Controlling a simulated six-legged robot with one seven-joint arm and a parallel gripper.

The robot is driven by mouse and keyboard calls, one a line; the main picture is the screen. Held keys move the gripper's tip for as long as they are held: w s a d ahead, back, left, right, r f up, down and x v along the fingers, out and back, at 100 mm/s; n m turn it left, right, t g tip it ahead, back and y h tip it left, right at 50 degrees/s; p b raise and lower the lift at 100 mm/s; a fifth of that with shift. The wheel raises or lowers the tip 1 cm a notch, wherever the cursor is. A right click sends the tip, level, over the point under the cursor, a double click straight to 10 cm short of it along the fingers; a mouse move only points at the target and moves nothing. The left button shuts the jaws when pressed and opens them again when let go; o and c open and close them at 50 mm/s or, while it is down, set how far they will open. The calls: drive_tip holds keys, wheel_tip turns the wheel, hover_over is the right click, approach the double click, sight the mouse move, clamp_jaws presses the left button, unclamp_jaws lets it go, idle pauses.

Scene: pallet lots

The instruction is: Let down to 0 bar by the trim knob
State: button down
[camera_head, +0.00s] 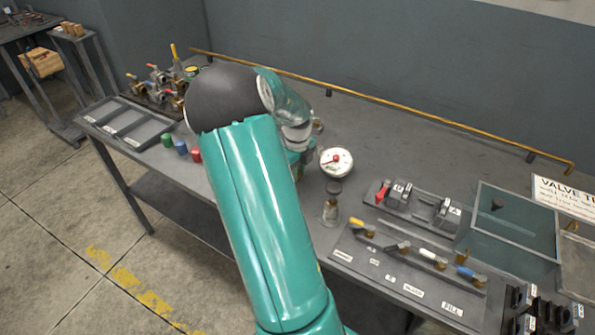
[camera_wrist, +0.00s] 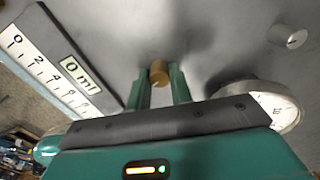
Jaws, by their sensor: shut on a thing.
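In the wrist view my gripper (camera_wrist: 159,79) has its two green fingers on either side of a small round brass-coloured knob (camera_wrist: 158,70) and is shut on it. A round gauge (camera_wrist: 284,112) with a white face shows at the right, partly hidden by my gripper's body. In the head view a white-faced gauge (camera_head: 337,163) with a red centre stands on the bench just right of my arm's end. Its reading is too small to tell. My fingers and the knob are hidden behind my arm there.
In the wrist view a grey cylindrical knob (camera_wrist: 289,37) stands at upper right, and a scale plate (camera_wrist: 45,58) with a "0 ml" display (camera_wrist: 80,74) lies left.

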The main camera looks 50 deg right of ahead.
drive_tip(key=n, duration=0.4)
drive_tip(key=shift+n, duration=0.3)
drive_tip(key=n, duration=0.3)
drive_tip(key=shift+n, duration=0.3)
drive_tip(key=n, duration=1.4)
drive_tip(key=shift+n, duration=0.3)
drive_tip(key=n, duration=0.3)
drive_tip(key=shift+w+n, duration=0.1)
drive_tip(key=shift+n, duration=2.2)
